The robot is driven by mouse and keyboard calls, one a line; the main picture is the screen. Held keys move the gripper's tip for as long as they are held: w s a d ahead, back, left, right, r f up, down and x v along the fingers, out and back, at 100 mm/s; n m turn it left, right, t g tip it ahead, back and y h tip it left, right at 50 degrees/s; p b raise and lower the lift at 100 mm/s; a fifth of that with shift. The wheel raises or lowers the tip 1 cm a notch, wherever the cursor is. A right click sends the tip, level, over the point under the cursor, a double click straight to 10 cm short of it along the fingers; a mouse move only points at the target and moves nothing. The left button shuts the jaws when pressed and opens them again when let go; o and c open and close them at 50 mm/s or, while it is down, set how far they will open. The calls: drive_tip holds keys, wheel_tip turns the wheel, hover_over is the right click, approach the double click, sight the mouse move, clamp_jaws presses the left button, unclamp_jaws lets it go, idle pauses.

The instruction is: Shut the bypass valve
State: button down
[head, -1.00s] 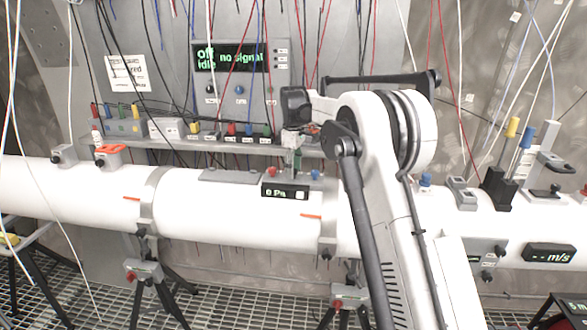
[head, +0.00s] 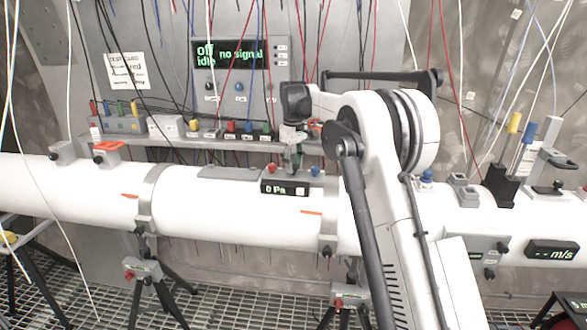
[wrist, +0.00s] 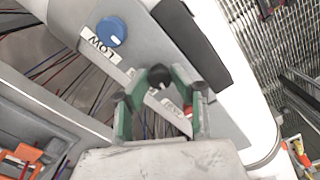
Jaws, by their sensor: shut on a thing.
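The pressure gauge block (head: 285,188) sits on top of the white pipe, with a small display reading 0 Pa, a red port (head: 300,169) and a blue port (head: 315,170). In the wrist view its grey face shows a blue port (wrist: 112,32) beside a label reading LOW. A small black valve knob (wrist: 159,75) stands further along this face, between the green fingers of my gripper (wrist: 160,88). My gripper (head: 293,160) is shut on this knob from above. A red port (wrist: 188,110) is partly hidden behind the right finger.
A shelf (head: 165,141) with coloured connectors runs behind the pipe (head: 235,208). A panel display (head: 230,54) above reads off, idle, no signal. Cables hang around it. An m/s display (head: 552,250) and a black holder with handled tools (head: 500,184) are on the right.

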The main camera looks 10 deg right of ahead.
drive_tip(key=m+b, duration=0.1)
drive_tip(key=m, duration=0.2)
drive_tip(key=shift+m, duration=0.4)
drive_tip(key=m+b, duration=0.1)
drive_tip(key=m, duration=0.2)
drive_tip(key=shift+m, duration=0.3)
drive_tip(key=m+b, duration=0.1)
drive_tip(key=m, duration=0.2)
drive_tip(key=shift+m, duration=0.3)
drive_tip(key=shift+m+b, duration=0.35)
drive_tip(key=shift+m, duration=1.25)
drive_tip(key=c, duration=1.5)
unclamp_jaws()
drive_tip(key=shift+o, duration=0.2)
drive_tip(key=shift+r, duration=0.1)
